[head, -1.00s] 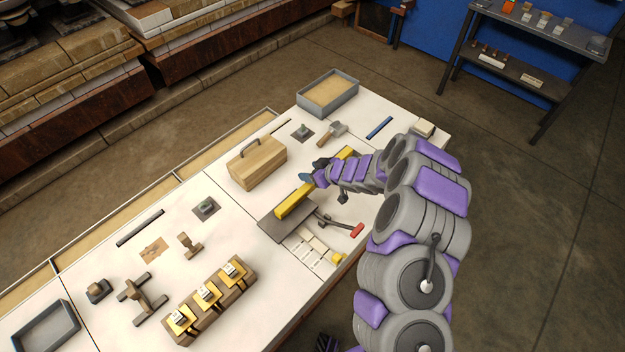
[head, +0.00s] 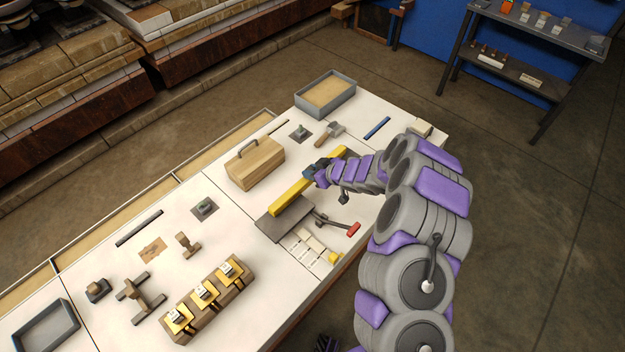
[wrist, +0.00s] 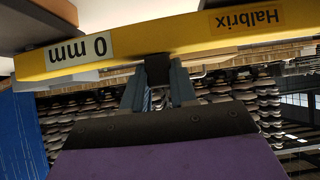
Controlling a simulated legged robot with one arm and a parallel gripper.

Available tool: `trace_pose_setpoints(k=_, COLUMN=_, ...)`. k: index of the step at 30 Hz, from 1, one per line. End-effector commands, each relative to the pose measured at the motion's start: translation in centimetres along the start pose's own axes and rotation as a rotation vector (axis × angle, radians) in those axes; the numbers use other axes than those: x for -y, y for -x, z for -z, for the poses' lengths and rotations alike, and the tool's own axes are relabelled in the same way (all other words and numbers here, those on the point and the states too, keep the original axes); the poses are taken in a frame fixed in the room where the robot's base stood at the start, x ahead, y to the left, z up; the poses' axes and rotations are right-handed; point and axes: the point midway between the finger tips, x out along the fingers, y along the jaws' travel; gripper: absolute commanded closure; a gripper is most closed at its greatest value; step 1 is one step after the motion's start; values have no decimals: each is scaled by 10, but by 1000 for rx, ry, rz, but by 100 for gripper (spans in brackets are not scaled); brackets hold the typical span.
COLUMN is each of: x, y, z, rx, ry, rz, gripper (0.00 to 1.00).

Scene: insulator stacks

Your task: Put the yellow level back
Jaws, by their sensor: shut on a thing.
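The yellow level (head: 292,198) is a long bar over the white bench top in the head view. Its lower left end is over or on a dark grey plate (head: 284,222); I cannot tell whether they touch. My gripper (head: 316,170) is shut on the level near its middle. In the wrist view the level (wrist: 150,48) crosses the top of the picture, with a "0 mm" label and the upside-down word "Halbrix". My gripper (wrist: 158,75) meets its edge there. The fingertips are partly hidden behind the level.
A wooden toolbox (head: 255,165) stands left of the level. A red-handled tool (head: 340,226) and pale blocks (head: 310,243) lie right of the plate. A trowel-like tool (head: 330,133), a blue bar (head: 377,128) and a sand tray (head: 326,95) are farther back. Bare bench lies left of the plate.

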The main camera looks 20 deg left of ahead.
Motion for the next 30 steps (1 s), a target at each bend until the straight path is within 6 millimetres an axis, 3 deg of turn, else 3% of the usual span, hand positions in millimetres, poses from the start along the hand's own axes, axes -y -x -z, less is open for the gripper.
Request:
trace_pose_setpoints(k=14, x=0, y=0, z=-1, rx=10, ry=-4, rz=-4, gripper=100)
trace_pose_setpoints(k=27, x=0, y=26, z=28, rx=4, ry=-2, rz=-4, gripper=100)
trace_pose_setpoints(k=30, x=3, y=36, z=20, rx=1, ry=-6, rz=-5, gripper=100)
